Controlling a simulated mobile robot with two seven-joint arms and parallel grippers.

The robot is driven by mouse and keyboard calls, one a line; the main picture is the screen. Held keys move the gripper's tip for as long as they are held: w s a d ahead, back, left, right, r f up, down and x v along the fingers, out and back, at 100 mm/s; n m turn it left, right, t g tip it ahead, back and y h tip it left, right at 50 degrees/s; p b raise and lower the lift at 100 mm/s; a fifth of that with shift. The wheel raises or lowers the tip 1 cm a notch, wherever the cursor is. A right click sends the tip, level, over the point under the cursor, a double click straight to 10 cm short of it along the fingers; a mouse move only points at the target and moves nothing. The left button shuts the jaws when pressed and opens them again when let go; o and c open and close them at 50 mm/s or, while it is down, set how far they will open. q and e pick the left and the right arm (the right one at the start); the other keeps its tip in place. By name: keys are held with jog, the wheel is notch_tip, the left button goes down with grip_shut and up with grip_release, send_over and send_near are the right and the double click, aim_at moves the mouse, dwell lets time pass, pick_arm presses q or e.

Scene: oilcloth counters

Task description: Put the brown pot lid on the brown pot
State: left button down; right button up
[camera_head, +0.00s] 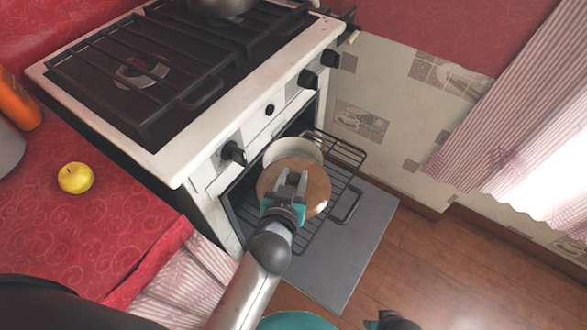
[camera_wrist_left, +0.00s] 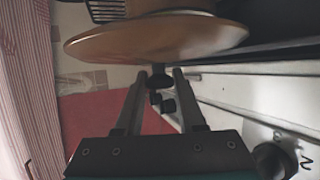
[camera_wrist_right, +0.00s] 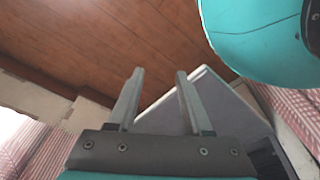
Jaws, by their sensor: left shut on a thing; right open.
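The brown pot lid (camera_head: 318,187) is a round disc in front of the open oven in the head view. My left gripper (camera_head: 291,178) is shut on its dark knob, which also shows between the fingers in the left wrist view (camera_wrist_left: 160,80). The lid spans the top of that view (camera_wrist_left: 150,40). A pale round shape (camera_head: 293,149), seemingly the open top of the brown pot, shows behind the lid on the oven rack. A brown body (camera_wrist_left: 180,6) shows beyond the lid; I cannot tell whether they touch. My right gripper (camera_wrist_right: 155,72) is open and empty, over the floor.
The oven door (camera_head: 350,245) is folded down, with a wire rack (camera_head: 345,160) pulled out over it. The white stove (camera_head: 200,147) stands behind. A yellow apple (camera_head: 75,178) lies on the red counter (camera_head: 45,225) at left. The wooden floor (camera_head: 440,270) at right is clear.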

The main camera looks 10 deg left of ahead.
pick_arm(q)
jog(key=shift+w+a+f, duration=0.1)
jog(key=shift+w+f, duration=0.2)
jog(key=shift+w, duration=0.25)
jog(key=b+x, duration=0.1)
jog(key=x, duration=0.2)
jog(key=a+b+x, duration=0.1)
jog(key=b+x, duration=0.1)
jog(key=x, duration=0.1)
jog(key=b+x, duration=0.1)
jog(key=x, duration=0.2)
jog(key=shift+a+r, duration=0.25)
jog(key=shift+a, duration=0.15)
jog(key=shift+w+a, duration=0.2)
jog(key=shift+w, duration=0.75)
pick_arm(e)
jog(key=w+a+r, duration=0.2)
jog(key=w+r, duration=0.2)
jog(key=r, duration=0.4)
jog(key=shift+w+a+r+t, duration=0.2)
jog(key=shift+a+t, duration=0.05)
jog(key=shift+t, duration=0.15)
pick_arm(q)
jog(key=shift+s+f, duration=0.15)
jog(key=shift+f+b, duration=0.25)
jog(key=shift+b, duration=0.15)
pick_arm(e)
jog(key=shift+f, duration=0.2)
